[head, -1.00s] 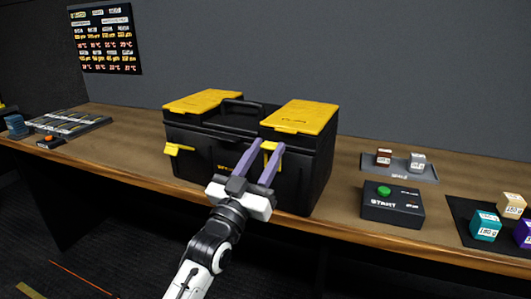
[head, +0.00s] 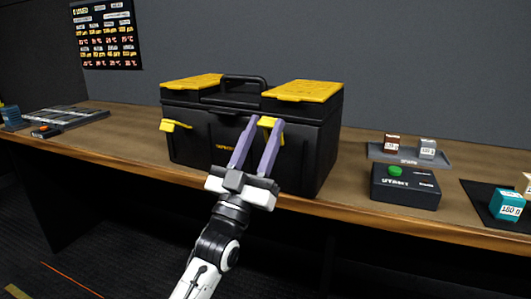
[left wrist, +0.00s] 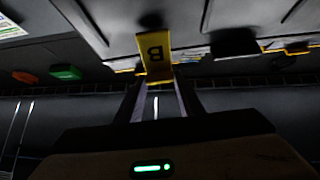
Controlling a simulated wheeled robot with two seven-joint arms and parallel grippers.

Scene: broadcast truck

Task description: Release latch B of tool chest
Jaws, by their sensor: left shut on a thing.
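The black tool chest (head: 225,150) with yellow lid panels stands on the wooden bench. Latch B (head: 268,121) is the yellow latch on the right of its front face; in the left wrist view the yellow tab (left wrist: 153,72) carries a letter B. My left gripper (head: 264,125) is shut on latch B, its two purple fingers on either side of the tab. The fingers hide part of the latch. The other yellow latch (head: 175,126), on the left of the front, sticks outward. My right gripper is not in view.
A black START box (head: 405,190) with a green button sits right of the chest. Behind it is a grey tray (head: 440,160) with two small blocks. A teal block (head: 508,205) stands at the far right. A flat rack (head: 65,118) lies at the left.

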